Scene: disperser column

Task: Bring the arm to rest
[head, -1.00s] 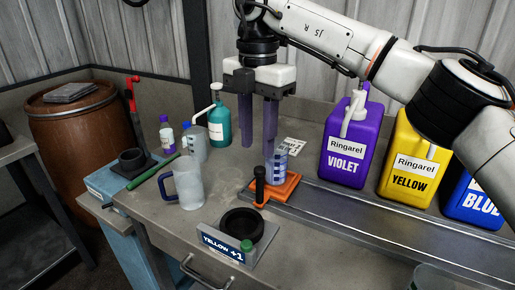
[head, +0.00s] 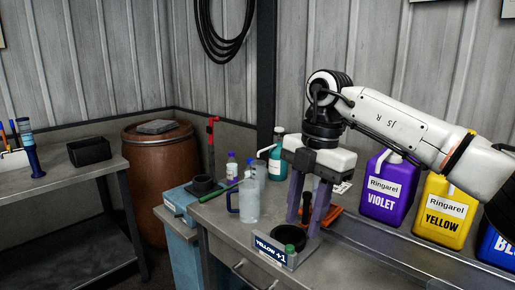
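My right gripper (head: 308,222) is in the middle right of the head view, pointing down over the workbench. Its two purple fingers are apart with nothing visible between them. It is above and just behind the round black holder with the "YELLOW +1" sign (head: 270,250). My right arm (head: 400,125) reaches in from the right, bent over the bench. My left gripper is not in the view.
On the bench (head: 222,215) are a clear pitcher (head: 248,203), a teal pump bottle (head: 277,160), small bottles and an orange tray (head: 334,212), partly hidden by my gripper. Violet (head: 385,190) and yellow (head: 445,215) jugs stand right. A brown barrel (head: 160,190) and side table (head: 60,185) are left.

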